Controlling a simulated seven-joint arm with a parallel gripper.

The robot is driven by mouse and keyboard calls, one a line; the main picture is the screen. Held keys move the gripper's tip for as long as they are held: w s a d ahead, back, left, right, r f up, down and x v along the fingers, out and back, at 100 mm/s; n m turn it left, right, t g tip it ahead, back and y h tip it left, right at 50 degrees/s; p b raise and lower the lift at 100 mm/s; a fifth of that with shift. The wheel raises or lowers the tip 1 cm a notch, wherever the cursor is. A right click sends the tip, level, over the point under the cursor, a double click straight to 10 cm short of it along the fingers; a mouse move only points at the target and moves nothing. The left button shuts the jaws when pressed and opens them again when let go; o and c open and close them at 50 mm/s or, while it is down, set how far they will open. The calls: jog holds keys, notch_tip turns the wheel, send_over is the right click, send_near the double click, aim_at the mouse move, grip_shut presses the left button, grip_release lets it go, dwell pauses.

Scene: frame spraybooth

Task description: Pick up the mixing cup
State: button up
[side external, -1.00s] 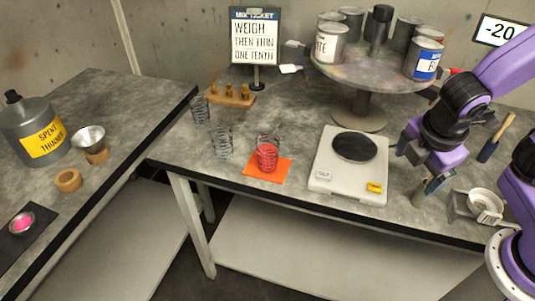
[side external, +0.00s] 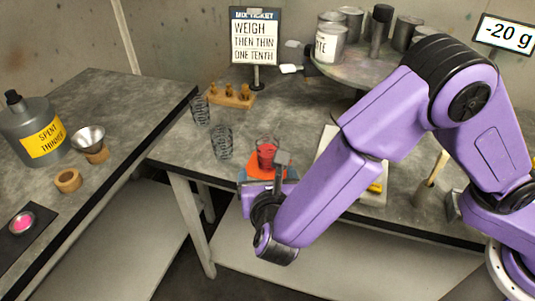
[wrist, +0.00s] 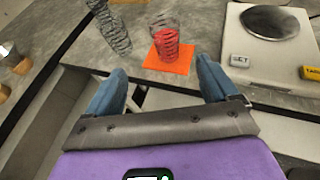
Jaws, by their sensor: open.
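The mixing cup (side external: 266,150) is a clear, ribbed cup with red contents. It stands upright on an orange square mat (side external: 253,162) near the front edge of the bench, and it also shows in the wrist view (wrist: 165,35). My gripper (side external: 264,174) is open and empty, low at the bench's front edge, just in front of the cup. In the wrist view, the two blue fingers (wrist: 160,72) are spread to either side of the mat's near edge. The cup is beyond the fingertips, apart from them.
Two empty ribbed cups (side external: 222,142) (side external: 201,110) stand left of it. The scale (wrist: 270,55) is to the right, largely behind my arm in the side view. A turntable (side external: 335,66) with cans and a sign (side external: 255,36) stand behind. A stick (side external: 437,167) stands in a pot at right.

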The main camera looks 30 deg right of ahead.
aim_at(268, 155)
jog(key=x, duration=1.1)
jog(key=shift+w+d+f, duration=0.15)
jog(key=shift+f, duration=0.1)
jog(key=shift+s+d+f+x, duration=0.1)
jog(key=shift+x, duration=0.75)
jog(key=shift+s+d+f+x, duration=0.1)
jog(key=shift+f+x, duration=0.05)
jog(key=shift+x, duration=0.7)
jog(key=shift+s+d+f+x, duration=0.1)
jog(key=shift+x, duration=0.8)
jog(key=c, duration=1.2)
